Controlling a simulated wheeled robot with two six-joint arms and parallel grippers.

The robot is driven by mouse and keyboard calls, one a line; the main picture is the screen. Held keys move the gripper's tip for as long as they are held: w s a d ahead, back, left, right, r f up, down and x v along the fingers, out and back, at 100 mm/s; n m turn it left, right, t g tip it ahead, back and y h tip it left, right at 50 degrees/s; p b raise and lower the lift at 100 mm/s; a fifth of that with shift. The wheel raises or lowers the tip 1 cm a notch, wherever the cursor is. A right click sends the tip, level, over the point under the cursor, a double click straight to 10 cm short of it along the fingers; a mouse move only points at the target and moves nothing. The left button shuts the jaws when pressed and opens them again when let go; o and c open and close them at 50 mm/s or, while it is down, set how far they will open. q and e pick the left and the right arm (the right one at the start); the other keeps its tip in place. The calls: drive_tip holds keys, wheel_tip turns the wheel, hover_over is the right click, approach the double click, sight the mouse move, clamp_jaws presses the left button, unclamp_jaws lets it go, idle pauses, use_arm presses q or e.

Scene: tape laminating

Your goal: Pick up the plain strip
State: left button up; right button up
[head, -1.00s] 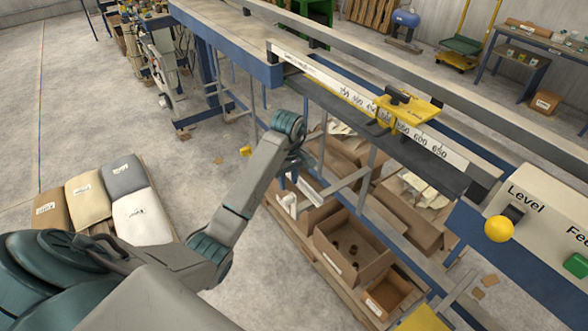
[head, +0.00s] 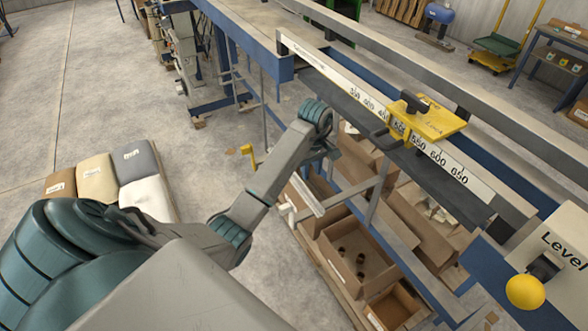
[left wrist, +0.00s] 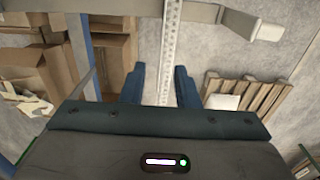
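My left gripper (left wrist: 160,84) is open in the left wrist view, its two dark blue fingers apart. A narrow pale strip (left wrist: 171,45) with small dark marks runs lengthwise through the gap between them. I cannot tell its distance from the fingers, or whether it is the plain strip. In the head view my left arm reaches to the machine's near side, and its gripper (head: 319,166) is small and partly hidden. A thin white strip-like piece (head: 307,196) shows just below it, by the boxes. My right gripper is in neither view.
A blue-framed bench with a measuring rail (head: 345,83) and yellow slider (head: 425,120) stands beyond my arm. Open cardboard boxes (head: 345,258) sit under it. Sacks (head: 97,180) lie on a pallet at left. A control box with a yellow knob (head: 525,292) is at lower right.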

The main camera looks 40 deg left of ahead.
sight(309, 191)
use_arm(q)
wheel_tip(309, 191, down, 6)
drive_tip(key=b, duration=0.4)
drive_tip(key=shift+s+r, duration=0.1)
drive_tip(key=shift+s+a+f+b, duration=0.1)
drive_tip(key=shift+f+b, duration=0.25)
drive_tip(key=shift+f+p, duration=0.35)
drive_tip(key=shift+f, duration=0.15)
drive_tip(key=shift+w+f, duration=0.2)
drive_tip(key=shift+f, duration=0.15)
clamp_jaws()
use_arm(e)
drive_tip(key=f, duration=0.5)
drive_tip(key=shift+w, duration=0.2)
